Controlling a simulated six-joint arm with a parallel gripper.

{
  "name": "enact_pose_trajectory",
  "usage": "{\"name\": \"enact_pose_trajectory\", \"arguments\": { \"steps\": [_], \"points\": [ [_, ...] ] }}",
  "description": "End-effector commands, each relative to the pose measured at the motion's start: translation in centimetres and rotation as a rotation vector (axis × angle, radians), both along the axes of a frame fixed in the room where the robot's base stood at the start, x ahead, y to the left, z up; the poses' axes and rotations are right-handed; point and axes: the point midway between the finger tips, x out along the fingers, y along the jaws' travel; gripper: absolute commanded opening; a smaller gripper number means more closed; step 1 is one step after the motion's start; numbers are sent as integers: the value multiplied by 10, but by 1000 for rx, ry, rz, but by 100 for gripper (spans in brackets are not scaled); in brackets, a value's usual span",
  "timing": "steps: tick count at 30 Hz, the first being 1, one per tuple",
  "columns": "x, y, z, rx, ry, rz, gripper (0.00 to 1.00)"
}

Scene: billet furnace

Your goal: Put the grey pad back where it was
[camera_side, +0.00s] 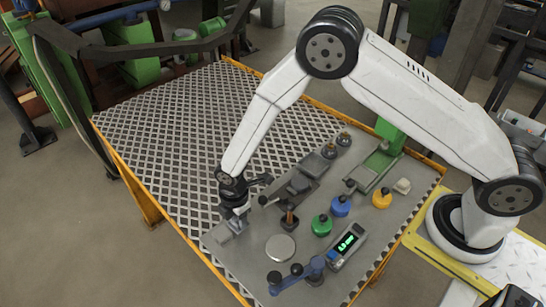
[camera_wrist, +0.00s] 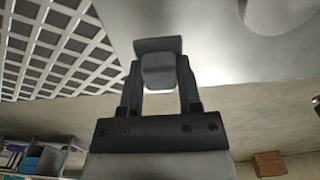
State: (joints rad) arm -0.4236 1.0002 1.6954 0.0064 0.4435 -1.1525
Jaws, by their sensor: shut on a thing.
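My gripper (camera_side: 235,210) is low over the front left corner of the grey plate on the table. In the wrist view its two dark fingers (camera_wrist: 159,88) are shut on the grey pad (camera_wrist: 158,68), a small block with a wider, darker flat part at its far end. In the side view the grey pad (camera_side: 237,225) shows just under the fingers, at the plate's left edge. I cannot tell whether it touches the plate. Part of it is hidden by the fingers.
A round grey disc (camera_side: 281,247) lies right of my gripper. A copper-coloured post (camera_side: 290,217), a green weight (camera_side: 322,225), a blue weight (camera_side: 341,206) and a yellow weight (camera_side: 382,199) stand further right. A blue clamp (camera_side: 297,275) and a display meter (camera_side: 347,245) are in front. The grating (camera_side: 180,130) is clear.

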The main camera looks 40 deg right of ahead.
Motion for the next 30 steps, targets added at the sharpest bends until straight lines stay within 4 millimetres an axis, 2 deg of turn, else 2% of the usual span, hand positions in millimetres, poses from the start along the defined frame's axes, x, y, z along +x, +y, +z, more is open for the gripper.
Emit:
{"name": "enact_pose_trajectory", "arguments": {
  "steps": [3,7,22,23,24,26,30],
  "points": [
    [-1,-1,-15,-2,4,0,0],
    [-1,-1,-24,-1,2,0,0],
    [-1,0,-29,-1,1,0,0],
    [-1,0,-29,0,1,0,50],
    [-1,0,-29,0,1,0,62],
    [-1,0,-29,-1,1,0,79],
    [-1,0,-29,-1,2,0,79]
  ]
}}
